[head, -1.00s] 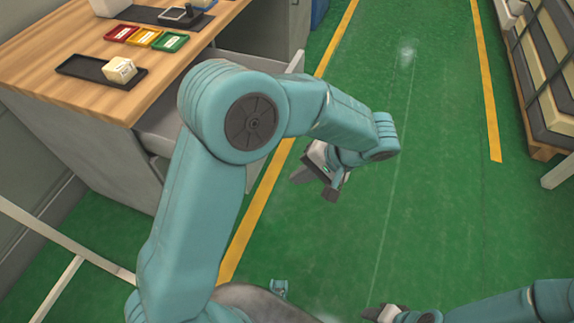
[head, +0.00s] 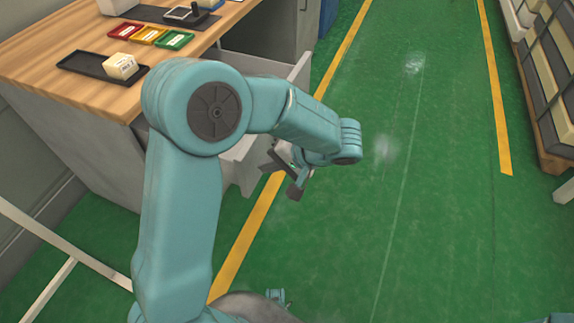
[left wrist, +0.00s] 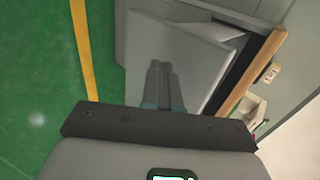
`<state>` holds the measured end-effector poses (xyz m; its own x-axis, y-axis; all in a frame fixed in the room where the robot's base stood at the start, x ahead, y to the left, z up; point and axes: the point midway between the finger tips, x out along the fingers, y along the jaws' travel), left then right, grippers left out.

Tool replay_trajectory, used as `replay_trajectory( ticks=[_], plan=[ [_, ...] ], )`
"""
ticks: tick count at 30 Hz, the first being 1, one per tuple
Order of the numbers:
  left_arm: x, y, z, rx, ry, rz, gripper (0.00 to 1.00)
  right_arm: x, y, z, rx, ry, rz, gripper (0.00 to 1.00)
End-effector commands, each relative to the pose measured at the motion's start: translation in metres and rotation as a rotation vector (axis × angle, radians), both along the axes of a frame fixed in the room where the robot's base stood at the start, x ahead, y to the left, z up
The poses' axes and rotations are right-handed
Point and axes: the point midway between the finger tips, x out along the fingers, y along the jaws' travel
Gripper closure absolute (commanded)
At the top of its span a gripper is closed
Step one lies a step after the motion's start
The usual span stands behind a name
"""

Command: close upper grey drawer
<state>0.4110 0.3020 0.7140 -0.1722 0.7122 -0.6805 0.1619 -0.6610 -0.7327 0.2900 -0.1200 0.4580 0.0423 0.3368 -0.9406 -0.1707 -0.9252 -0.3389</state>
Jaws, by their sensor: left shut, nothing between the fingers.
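The upper grey drawer (head: 300,76) stands pulled out from the wooden-topped desk; my left arm hides much of it in the head view. In the left wrist view its flat grey front (left wrist: 196,62) fills the upper middle, with a dark gap between it and the desk. My left gripper (head: 282,180) is beside the drawer front in the head view. In the left wrist view the gripper's fingers (left wrist: 162,80) are together and empty, pointing at the front; I cannot tell whether they touch it. My right gripper is out of view.
The desk top (head: 50,35) holds a black tray (head: 88,66) with a pale box (head: 120,67), and red, yellow and green trays. Loaded shelving (head: 550,90) stands at the right. The green floor (head: 420,200) between is clear.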

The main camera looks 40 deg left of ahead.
Motion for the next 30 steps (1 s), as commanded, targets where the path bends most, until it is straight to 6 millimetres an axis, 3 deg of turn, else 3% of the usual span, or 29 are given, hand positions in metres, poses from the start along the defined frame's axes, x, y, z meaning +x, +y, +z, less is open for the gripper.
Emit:
replay_trajectory(
  ticks=[3,20,26,30],
  plan=[
    [-0.001,0.010,0.000,0.000,0.001,-0.001,1.00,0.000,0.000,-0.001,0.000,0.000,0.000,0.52],
    [-0.003,0.017,0.000,0.000,0.001,-0.001,1.00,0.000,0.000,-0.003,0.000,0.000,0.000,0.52],
    [-0.009,0.041,-0.001,0.000,0.000,0.003,1.00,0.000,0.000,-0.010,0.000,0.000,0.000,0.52],
    [-0.017,0.072,-0.002,0.001,0.000,0.004,1.00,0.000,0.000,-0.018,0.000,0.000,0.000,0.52]
  ],
)
